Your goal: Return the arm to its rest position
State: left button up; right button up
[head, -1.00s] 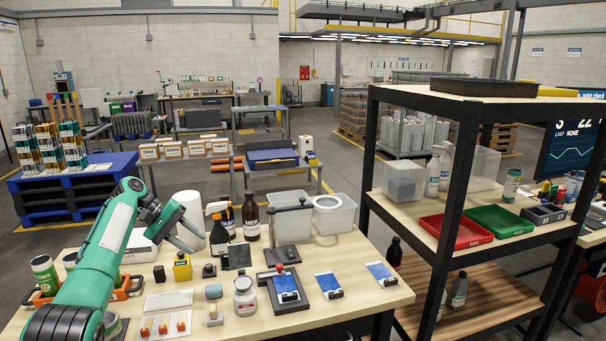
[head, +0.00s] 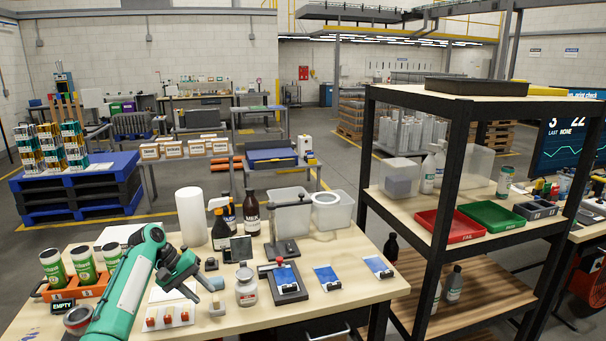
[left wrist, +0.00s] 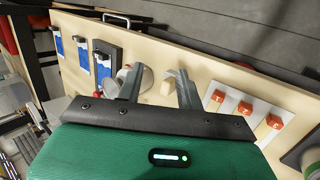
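My left arm (head: 128,285) is green and reaches in from the lower left over the wooden worktable (head: 360,292). Its dark left gripper (head: 206,290) is above the table's front left part, beside a small jar (head: 246,290) and a row of red-topped blocks (head: 168,316). In the left wrist view the gripper's two fingers (left wrist: 160,88) stand apart with nothing held between them. A pale small block (left wrist: 167,86) on the table shows beyond the gap. My right gripper is not in view.
An orange crate (head: 92,290) with green-and-white cans stands left of the arm. A black-framed shelf (head: 450,170) with red and green trays rises on the right.

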pick_arm(q)
jog(key=s+d+f+m+y, duration=0.2)
jog(key=s+d+f, duration=0.1)
jog(key=s+f, duration=0.8)
jog(key=s+d+f+m+y, duration=0.1)
jog(key=s+d+f+y, duration=0.1)
jog(key=s+f, duration=0.85)
jog(key=s+r+m+t+y, duration=0.15)
jog(key=s+r, duration=0.25)
jog(key=s, duration=0.9)
jog(key=s+r+m+t+y, duration=0.15)
jog(key=s+r, duration=0.25)
jog(key=s, duration=0.9)
notch_tip(320, 180, down, 31)
jog(key=g, duration=0.1)
jog(key=s+a+f, duration=0.1)
jog(key=s+f, duration=0.9)
jog(key=s+a+f+g, duration=0.1)
jog(key=s+a+f, duration=0.1)
jog(key=s+f, duration=0.8)
jog(key=shift+s+a+n+g, duration=0.15)
jog(key=shift+a+n+g, duration=0.1)
jog(key=shift+n+g, duration=0.05)
